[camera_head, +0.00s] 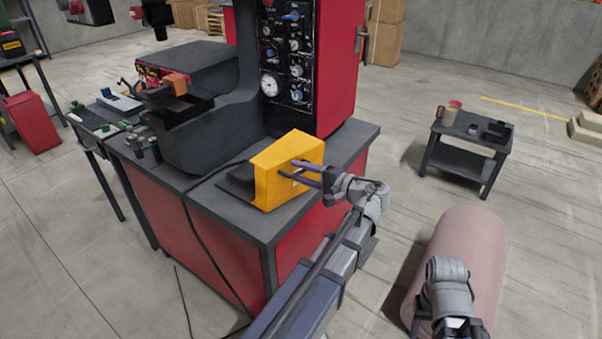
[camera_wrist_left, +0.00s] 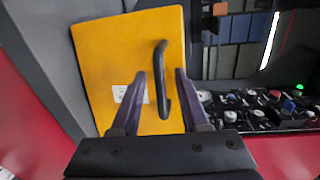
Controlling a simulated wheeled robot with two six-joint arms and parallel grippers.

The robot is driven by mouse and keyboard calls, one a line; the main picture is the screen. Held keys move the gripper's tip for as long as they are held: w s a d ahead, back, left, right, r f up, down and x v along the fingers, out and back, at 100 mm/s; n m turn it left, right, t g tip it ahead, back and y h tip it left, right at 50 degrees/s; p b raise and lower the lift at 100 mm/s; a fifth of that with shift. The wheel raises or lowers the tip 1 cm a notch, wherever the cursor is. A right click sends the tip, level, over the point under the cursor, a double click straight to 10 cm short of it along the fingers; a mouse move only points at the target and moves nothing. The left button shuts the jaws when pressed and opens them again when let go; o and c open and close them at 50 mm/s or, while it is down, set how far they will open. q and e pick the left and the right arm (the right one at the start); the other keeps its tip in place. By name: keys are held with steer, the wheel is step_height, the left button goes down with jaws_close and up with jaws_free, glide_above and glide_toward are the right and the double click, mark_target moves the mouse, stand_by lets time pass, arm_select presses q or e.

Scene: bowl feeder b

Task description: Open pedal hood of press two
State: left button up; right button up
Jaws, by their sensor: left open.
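The yellow pedal hood (camera_head: 270,182) stands on the grey top of the press bench (camera_head: 205,200), near its front corner. It looks closed; what is under it is hidden. In the left wrist view the hood (camera_wrist_left: 105,65) fills the left-middle, with a dark upright bar handle (camera_wrist_left: 160,75) on its face and a small white label beside the handle. My left gripper (camera_head: 287,169) is open at the hood's face. In the wrist view the handle's lower part lies between the fingertips (camera_wrist_left: 160,80); I cannot tell whether they touch it.
The red press cabinet (camera_head: 335,70) with gauges and knobs rises behind the hood. A black cable (camera_head: 188,215) runs over the bench edge. A small dark table (camera_head: 465,150) stands at right, and a pinkish cylinder (camera_head: 470,260) is at lower right. Floor between them is clear.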

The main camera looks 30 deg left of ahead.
arm_select(q)
steer(key=shift+c, duration=0.4)
jaws_close()
stand_by(1.0)
